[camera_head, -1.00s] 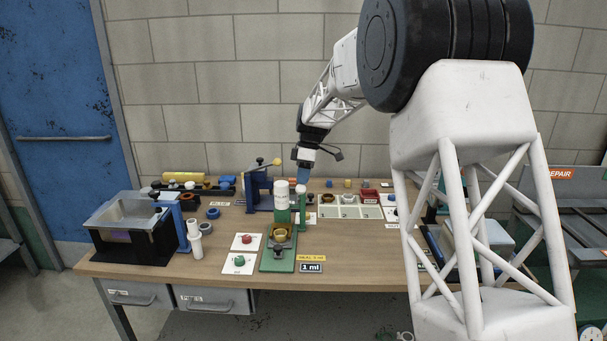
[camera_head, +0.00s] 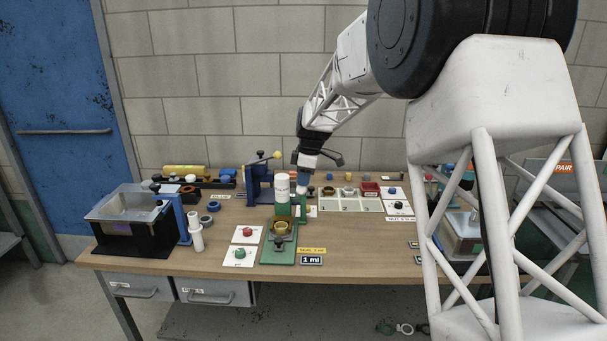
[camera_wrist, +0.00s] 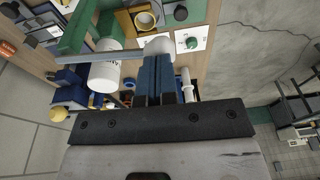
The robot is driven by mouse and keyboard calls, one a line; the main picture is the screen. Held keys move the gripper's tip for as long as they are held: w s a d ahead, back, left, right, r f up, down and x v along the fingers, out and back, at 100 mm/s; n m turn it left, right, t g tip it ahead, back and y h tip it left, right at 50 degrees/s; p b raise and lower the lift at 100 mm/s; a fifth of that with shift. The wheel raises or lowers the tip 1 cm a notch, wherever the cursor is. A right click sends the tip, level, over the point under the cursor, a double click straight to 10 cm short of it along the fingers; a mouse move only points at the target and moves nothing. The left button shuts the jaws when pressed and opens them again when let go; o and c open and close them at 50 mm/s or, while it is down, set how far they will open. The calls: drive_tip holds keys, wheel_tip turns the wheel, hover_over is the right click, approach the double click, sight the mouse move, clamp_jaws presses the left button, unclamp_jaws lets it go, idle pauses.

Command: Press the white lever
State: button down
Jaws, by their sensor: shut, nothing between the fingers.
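A green dispensing stand (camera_head: 279,252) stands on the workbench with a white labelled cylinder (camera_head: 282,185) upright on it. The white lever (camera_wrist: 157,47) shows in the wrist view as a rounded white end on a thin grey rod, beside the white cylinder, which also shows there (camera_wrist: 104,74). My gripper (camera_wrist: 158,60) has its blue fingers shut and empty, with the tips right at the lever's white end. Whether they touch it I cannot tell. In the head view my gripper (camera_head: 303,188) points down just right of the cylinder and largely hides the lever.
A yellowish cup (camera_head: 280,228) sits on the stand. Red (camera_head: 247,232) and green (camera_head: 240,253) buttons are to its left. A blue press (camera_head: 257,183) stands behind left. A tray (camera_head: 340,206) lies to the right.

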sight(304, 191)
drive_tip(key=shift+s+f+t, duration=0.25)
drive_tip(key=shift+f+t, duration=0.2)
drive_tip(key=shift+f, duration=0.1)
drive_tip(key=shift+s+f+t, duration=0.2)
drive_tip(key=shift+f+t, duration=0.25)
drive_tip(key=shift+f, duration=0.1)
drive_tip(key=shift+s+f+t, duration=0.15)
drive_tip(key=shift+f+t, duration=0.75)
drive_tip(key=shift+f, duration=1.1)
drive_tip(key=shift+s+f, duration=0.15)
drive_tip(key=shift+f, duration=0.1)
drive_tip(key=shift+r, duration=0.1)
drive_tip(key=s+v, duration=0.1)
drive_tip(key=v, duration=1.3)
drive_tip(key=shift+r, duration=0.15)
